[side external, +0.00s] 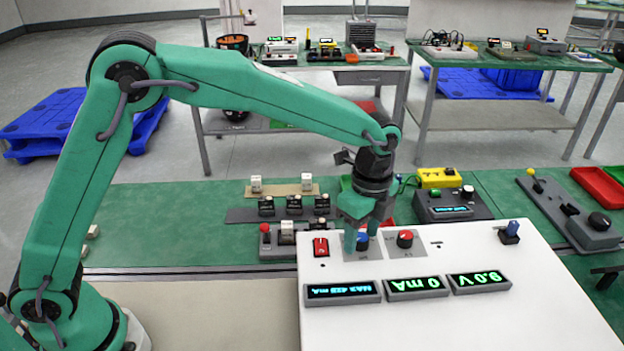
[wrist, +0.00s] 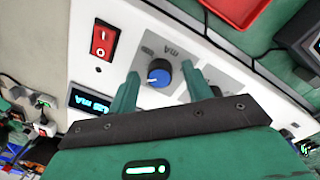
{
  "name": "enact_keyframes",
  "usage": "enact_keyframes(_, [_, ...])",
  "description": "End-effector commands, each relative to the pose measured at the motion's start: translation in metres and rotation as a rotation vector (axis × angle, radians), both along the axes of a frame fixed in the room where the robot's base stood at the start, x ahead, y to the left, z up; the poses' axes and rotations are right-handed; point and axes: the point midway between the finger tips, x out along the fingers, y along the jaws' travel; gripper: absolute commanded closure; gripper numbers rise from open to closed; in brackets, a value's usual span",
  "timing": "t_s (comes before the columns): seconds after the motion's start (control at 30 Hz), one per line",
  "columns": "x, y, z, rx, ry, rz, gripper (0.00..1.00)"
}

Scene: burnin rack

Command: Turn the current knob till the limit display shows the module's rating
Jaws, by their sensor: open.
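The blue knob (side external: 363,243) sits on a grey plate of the white panel. In the wrist view the blue knob (wrist: 158,77) has a white pointer mark and lettering that looks like "mA" beside it. My gripper (side external: 361,241) is over it; in the wrist view my gripper (wrist: 161,76) is open, one finger on each side of the knob, with gaps visible. The limit display (side external: 342,290) reads "Max" and a mA figure, upside down, starting with 4; its other digits are unclear. It is partly visible in the wrist view (wrist: 90,101). I cannot pick out the module's rating.
A red rocker switch (side external: 321,246) and a red-capped black knob (side external: 405,239) flank the blue knob. Other displays show 0 mA (side external: 416,287) and 9.0 V (side external: 480,282). A blue part (side external: 511,229) stands at the panel's right. Small devices crowd the bench behind; the panel front is clear.

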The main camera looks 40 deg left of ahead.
Motion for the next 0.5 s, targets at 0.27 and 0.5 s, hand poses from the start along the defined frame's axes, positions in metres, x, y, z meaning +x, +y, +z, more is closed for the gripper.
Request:
enact_keyframes(0.27, [0.0001,0.0000,0.0001,0.000,0.000,0.000,0.72])
enact_keyframes(0.5, [0.0001,0.0000,0.0003,0.000,0.000,0.001,0.95])
